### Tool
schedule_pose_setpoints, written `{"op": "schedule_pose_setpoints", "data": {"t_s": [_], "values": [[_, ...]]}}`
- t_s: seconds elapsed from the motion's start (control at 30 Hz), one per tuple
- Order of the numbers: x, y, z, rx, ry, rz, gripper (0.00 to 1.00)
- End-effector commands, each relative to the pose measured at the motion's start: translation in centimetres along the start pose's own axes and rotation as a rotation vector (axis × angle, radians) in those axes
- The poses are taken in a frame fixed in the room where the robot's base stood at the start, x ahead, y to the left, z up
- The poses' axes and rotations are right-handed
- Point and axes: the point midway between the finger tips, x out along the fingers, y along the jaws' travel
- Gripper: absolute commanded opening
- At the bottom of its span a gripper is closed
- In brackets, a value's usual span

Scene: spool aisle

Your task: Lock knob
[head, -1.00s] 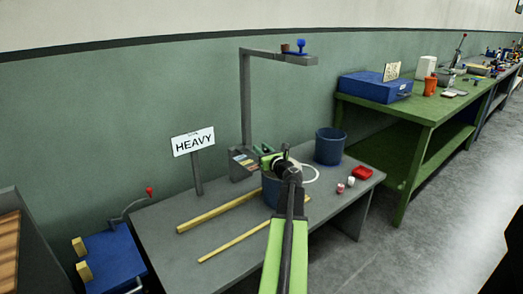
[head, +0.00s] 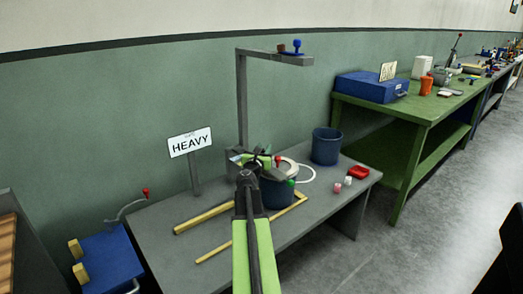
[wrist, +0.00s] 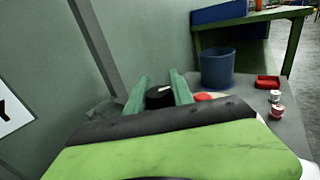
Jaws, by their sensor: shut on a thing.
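My gripper (head: 250,161) is at the foot of a tall grey post (head: 242,100), beside a dark blue bucket-like body (head: 277,192) on the grey bench. In the wrist view, its two green fingers (wrist: 160,92) are shut on a black knob (wrist: 157,99), which has a white mark on top. The fingers stand on either side of the knob. What lies under the knob is hidden by my wrist. A blue knob (head: 297,46) stands on the post's overhead arm, away from my gripper.
Two yellow bars (head: 228,246) lie on the grey bench (head: 160,220). A blue bucket (head: 326,146), a red tray (head: 358,173) and small pink and white pieces (head: 342,184) stand at the right. A HEAVY sign (head: 190,142) stands at the back left.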

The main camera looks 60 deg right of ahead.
Motion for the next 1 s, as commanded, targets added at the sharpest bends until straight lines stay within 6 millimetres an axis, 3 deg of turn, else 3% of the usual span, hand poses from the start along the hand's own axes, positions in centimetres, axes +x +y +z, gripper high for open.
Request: {"op": "schedule_pose_setpoints", "data": {"t_s": [0.6,1.0], "values": [[-0.2,-1.3,0.0,0.001,0.0,-0.562,0.0],[-0.7,-2.1,0.0,0.001,0.0,-0.785,0.0]]}}
